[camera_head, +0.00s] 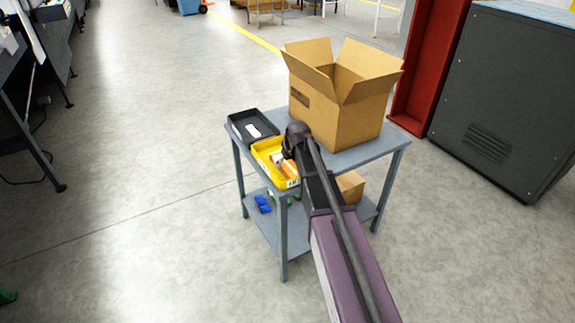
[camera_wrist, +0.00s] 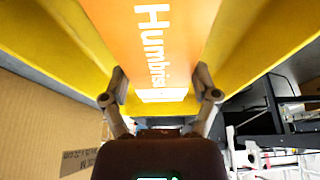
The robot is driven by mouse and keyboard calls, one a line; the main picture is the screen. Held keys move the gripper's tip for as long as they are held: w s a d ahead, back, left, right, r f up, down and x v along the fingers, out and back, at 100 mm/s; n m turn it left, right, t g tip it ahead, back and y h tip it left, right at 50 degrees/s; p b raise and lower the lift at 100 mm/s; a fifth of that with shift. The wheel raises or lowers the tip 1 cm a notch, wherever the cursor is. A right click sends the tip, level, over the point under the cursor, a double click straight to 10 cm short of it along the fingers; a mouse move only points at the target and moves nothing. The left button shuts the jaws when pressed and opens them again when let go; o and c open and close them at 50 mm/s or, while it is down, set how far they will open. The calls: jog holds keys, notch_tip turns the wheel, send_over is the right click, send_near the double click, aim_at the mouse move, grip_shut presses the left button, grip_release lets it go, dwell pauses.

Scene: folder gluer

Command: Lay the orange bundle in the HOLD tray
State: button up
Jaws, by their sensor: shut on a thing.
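The orange bundle (camera_wrist: 152,40), with white lettering, is between the two fingers of my gripper (camera_wrist: 161,92) in the wrist view. The fingers are shut on its sides. Yellow tray (camera_wrist: 255,40) walls show on both sides of it. In the head view the orange bundle (camera_head: 286,168) shows at the yellow tray (camera_head: 262,148), partly hidden by my arm. I cannot tell whether it touches the tray floor. A black tray (camera_head: 238,122) with a white item lies beside the yellow one. The yellow tray's front label is too small to read, so I cannot tell which tray is HOLD.
The trays stand on a grey two-shelf cart (camera_head: 372,150). A large open cardboard box (camera_head: 345,110) stands right behind the trays. Blue items (camera_head: 262,204) and a small carton (camera_head: 350,186) are on the lower shelf. A red post (camera_head: 424,75) and dark cabinet (camera_head: 500,95) stand to the right.

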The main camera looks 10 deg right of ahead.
jog(key=shift+f, duration=0.15)
jog(key=o, duration=1)
jog(key=shift+o, duration=0.2)
jog(key=shift+r, duration=0.2)
jog(key=p+v, duration=1.1)
jog(key=v, duration=0.1)
dwell(0.5)
jog(key=s+a+f+m+g+h, duration=0.1)
jog(key=s+a+m+g, duration=0.1)
jog(key=s, duration=2)
jog(key=shift+f+m+g, duration=0.2)
jog(key=shift+m+g, duration=0.6)
jog(key=shift+g, duration=0.3)
